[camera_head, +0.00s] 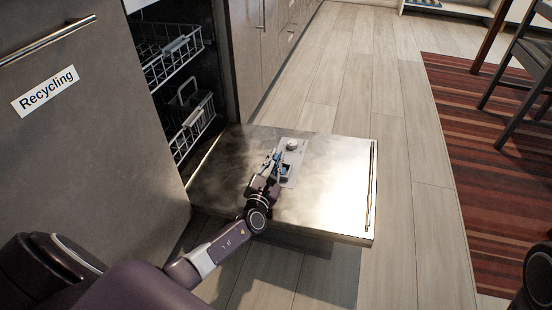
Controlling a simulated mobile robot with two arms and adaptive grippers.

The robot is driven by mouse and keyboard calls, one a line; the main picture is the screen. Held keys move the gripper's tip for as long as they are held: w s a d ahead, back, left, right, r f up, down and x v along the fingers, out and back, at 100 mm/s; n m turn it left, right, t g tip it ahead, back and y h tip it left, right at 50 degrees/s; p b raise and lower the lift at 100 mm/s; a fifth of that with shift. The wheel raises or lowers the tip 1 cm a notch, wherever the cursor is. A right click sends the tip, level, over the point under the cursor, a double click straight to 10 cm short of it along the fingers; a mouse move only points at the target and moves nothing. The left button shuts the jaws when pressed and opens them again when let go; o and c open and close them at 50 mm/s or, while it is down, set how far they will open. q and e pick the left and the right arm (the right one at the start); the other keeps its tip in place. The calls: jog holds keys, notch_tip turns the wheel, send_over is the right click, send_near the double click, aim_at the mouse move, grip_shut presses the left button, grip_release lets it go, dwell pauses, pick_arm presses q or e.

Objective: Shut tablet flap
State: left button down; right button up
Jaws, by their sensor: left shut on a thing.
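The dishwasher door (330,205) is folded down flat, its shiny inner side up. The dispenser panel (294,153) is set in it, with a round knob (292,144) and a dark open compartment (287,170). My left gripper (276,161) is at the left side of this compartment. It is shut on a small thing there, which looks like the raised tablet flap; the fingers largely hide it. My right gripper is not in view.
Wire racks (172,62) are inside the open dishwasher at the left. The recycling cabinet front (95,120) stands close on the near left. Wooden floor (415,200) is clear right of the door, before a striped rug (490,170) and a chair (525,70).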

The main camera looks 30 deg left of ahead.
pick_arm(q)
jog(key=c, duration=2)
grip_release()
jog(key=shift+s+a, duration=0.1)
jog(key=shift+a, duration=0.2)
jog(key=shift+c, duration=0.2)
jog(key=shift+o, duration=0.3)
jog(key=shift+d, duration=0.1)
jog(key=shift+d, duration=0.1)
jog(key=v, duration=1.1)
jog(key=shift+s, duration=0.1)
jog(key=shift+s+d, duration=0.15)
jog(key=shift+s, duration=0.25)
